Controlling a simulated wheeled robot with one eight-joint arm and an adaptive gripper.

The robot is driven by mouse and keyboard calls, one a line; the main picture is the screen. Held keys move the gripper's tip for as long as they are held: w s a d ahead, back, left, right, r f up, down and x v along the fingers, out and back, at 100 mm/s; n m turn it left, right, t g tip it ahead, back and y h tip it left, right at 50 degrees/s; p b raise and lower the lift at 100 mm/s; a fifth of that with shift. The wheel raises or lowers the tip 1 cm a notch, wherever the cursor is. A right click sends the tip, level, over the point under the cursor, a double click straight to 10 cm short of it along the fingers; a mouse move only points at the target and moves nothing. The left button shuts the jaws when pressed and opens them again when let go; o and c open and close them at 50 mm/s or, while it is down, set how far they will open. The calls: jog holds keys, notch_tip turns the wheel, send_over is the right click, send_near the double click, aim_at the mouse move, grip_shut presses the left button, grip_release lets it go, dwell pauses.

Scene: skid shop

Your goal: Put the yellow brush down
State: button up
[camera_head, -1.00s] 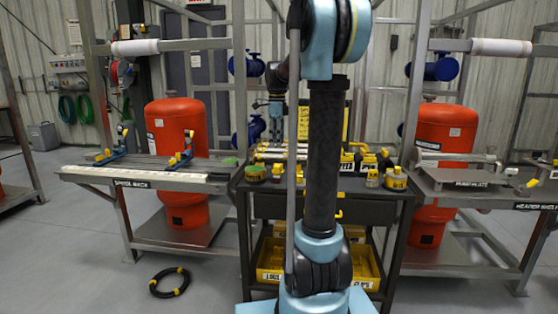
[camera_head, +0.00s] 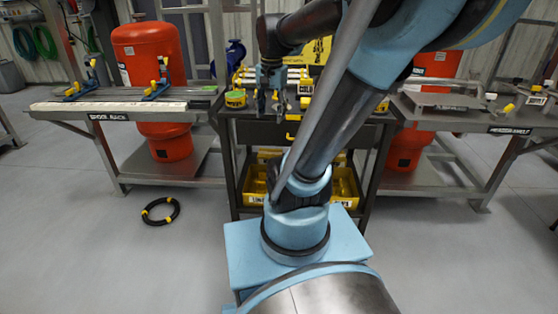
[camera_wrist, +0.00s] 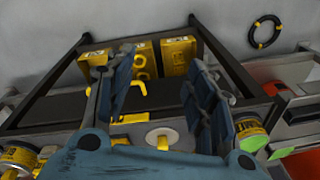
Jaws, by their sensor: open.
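My gripper (camera_head: 270,107) is open over the near edge of the dark cart top (camera_head: 325,117). In the wrist view its two blue fingers (camera_wrist: 158,68) stand well apart, with nothing held between them. A pale round disc with a yellow upright piece (camera_wrist: 163,140) shows on the cart top between the finger bases. I cannot tell whether it is part of a brush. No thing is clearly recognisable as the yellow brush. My arm hides part of the cart top in the head view.
A yellow tin with a green top (camera_head: 236,99) stands left of my gripper. Yellow bins (camera_head: 254,184) sit on the lower shelf. The spool rack bench (camera_head: 125,108) is at left. A black hose coil (camera_head: 160,210) lies on the floor.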

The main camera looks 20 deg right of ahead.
jog(key=s+f+n, duration=0.8)
jog(key=s+f, duration=0.3)
jog(key=f, duration=0.1)
jog(key=shift+t, duration=0.4)
jog(key=shift+f, duration=0.15)
jog(key=shift+w+f, duration=0.15)
jog(key=shift+w, duration=0.25)
jog(key=shift+o, duration=0.5)
